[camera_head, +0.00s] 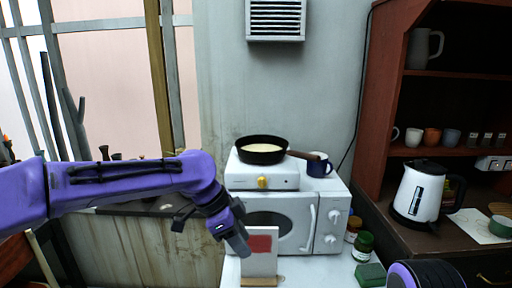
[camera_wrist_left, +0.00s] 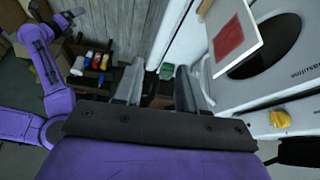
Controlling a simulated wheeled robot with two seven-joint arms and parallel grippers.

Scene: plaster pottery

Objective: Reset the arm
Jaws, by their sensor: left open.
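My left gripper (camera_head: 238,242) hangs in front of the white microwave's left side, pointing down, just left of the white card with a red square (camera_head: 262,244). In the left wrist view its two grey fingers (camera_wrist_left: 158,88) stand apart with nothing between them. The card (camera_wrist_left: 232,45) shows there to the right of the fingers, apart from them. A purple arm part of mine (camera_head: 428,275) shows at the bottom right of the head view; the right gripper itself cannot be made out.
The microwave (camera_head: 292,222) carries a hot plate (camera_head: 262,178) with a black pan (camera_head: 263,150), and a blue mug (camera_head: 319,165). Jars (camera_head: 363,245) and a green block (camera_head: 370,275) stand right of it. A kettle (camera_head: 418,192) stands on the brown cabinet.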

